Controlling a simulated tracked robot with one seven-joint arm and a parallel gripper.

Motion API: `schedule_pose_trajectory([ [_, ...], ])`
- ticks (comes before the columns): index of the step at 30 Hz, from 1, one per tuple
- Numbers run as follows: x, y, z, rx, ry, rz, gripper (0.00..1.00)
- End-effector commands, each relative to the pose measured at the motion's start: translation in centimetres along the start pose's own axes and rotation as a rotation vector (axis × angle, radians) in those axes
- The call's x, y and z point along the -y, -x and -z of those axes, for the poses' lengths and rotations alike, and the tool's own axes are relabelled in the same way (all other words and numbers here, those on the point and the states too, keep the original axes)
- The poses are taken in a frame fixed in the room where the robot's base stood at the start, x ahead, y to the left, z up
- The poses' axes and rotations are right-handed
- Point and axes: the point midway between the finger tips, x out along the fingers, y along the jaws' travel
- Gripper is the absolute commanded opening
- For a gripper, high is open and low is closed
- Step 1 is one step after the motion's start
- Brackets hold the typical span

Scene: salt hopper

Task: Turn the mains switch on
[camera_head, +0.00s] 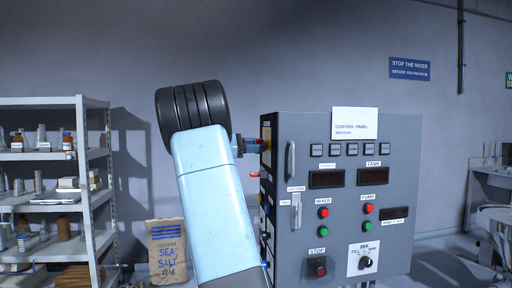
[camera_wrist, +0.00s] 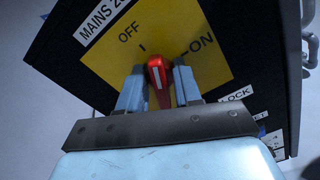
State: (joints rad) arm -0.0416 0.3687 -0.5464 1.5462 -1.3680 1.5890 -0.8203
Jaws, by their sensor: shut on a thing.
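The mains switch is a red handle (camera_wrist: 157,70) on a yellow plate (camera_wrist: 105,62) marked OFF and ON, on a black panel. In the wrist view my gripper (camera_wrist: 159,68) has one finger on each side of the handle and is shut on it. The handle's visible end points up and slightly left, nearer the OFF tick than the ON tick. The fingers hide part of the plate. In the head view my gripper (camera_head: 240,146) is at the left side of the grey control cabinet (camera_head: 400,165), and my arm hides part of that side.
The cabinet front carries a mixer/plant button set, a STOP button (camera_head: 319,267) and a MIX knob (camera_head: 365,262). A shelf rack (camera_head: 92,180) stands at the left, with a sea salt bag (camera_head: 167,250) on the floor beside it. A sink bench (camera_head: 492,185) is at the right.

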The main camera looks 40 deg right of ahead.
Motion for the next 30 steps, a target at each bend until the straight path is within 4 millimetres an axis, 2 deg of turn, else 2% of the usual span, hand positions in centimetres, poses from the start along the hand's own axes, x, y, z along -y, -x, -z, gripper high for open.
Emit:
schedule_pose_trajectory([
  [30, 0.37, 0.0, 0.26, -0.002, -0.925, -0.004, 0.03],
])
